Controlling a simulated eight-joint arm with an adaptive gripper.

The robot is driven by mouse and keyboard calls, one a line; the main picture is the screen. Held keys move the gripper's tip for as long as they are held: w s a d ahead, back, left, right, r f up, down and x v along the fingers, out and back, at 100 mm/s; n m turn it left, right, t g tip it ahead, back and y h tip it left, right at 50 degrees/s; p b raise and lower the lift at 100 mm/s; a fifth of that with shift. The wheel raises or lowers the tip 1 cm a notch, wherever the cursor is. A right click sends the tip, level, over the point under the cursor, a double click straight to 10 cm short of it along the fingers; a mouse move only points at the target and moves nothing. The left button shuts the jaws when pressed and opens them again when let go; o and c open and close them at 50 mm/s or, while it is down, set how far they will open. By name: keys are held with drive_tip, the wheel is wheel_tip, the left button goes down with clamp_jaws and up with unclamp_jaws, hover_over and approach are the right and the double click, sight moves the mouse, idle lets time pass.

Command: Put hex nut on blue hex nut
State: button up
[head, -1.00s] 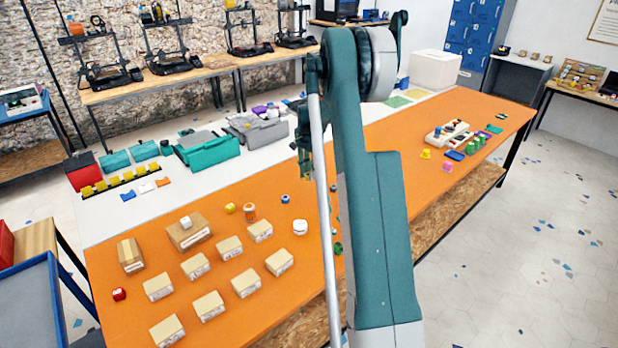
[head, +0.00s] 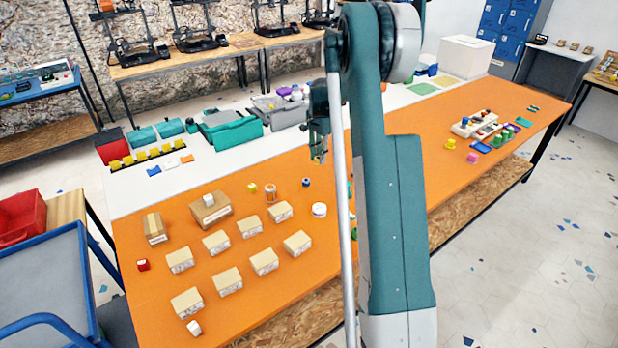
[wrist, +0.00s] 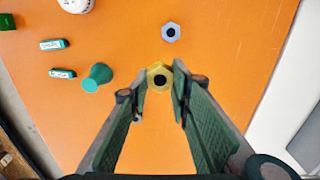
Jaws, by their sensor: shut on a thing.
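My gripper (wrist: 159,82) is shut on a yellow hex nut (wrist: 159,67) with a dark centre hole, held between the fingertips in the wrist view. The blue hex nut (wrist: 171,32), pale blue with a dark hole, lies on the orange table just beyond the fingertips, slightly right of the held nut. In the head view my gripper (head: 319,157) hangs above the table, and the blue hex nut (head: 306,182) appears below and left of it. The held nut is too small to make out clearly there.
A white round item (wrist: 76,4), a teal cone (wrist: 97,77) and small teal boxes (wrist: 62,73) lie left in the wrist view. Several cardboard boxes (head: 228,281) stand on the orange table (head: 290,325). The table around the blue nut is clear.

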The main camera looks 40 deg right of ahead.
drive_tip(key=r, duration=0.1)
hover_over(307, 180)
drive_tip(key=shift+w+r+p, duration=0.1)
drive_tip(key=shift+r+p, duration=0.05)
drive_tip(key=shift+p, duration=0.25)
drive_tip(key=shift+f, duration=3.1)
drive_tip(key=shift+f+b, duration=0.4)
drive_tip(key=shift+f, duration=1.5)
drive_tip(key=shift+f, duration=0.15)
drive_tip(key=o, duration=0.7)
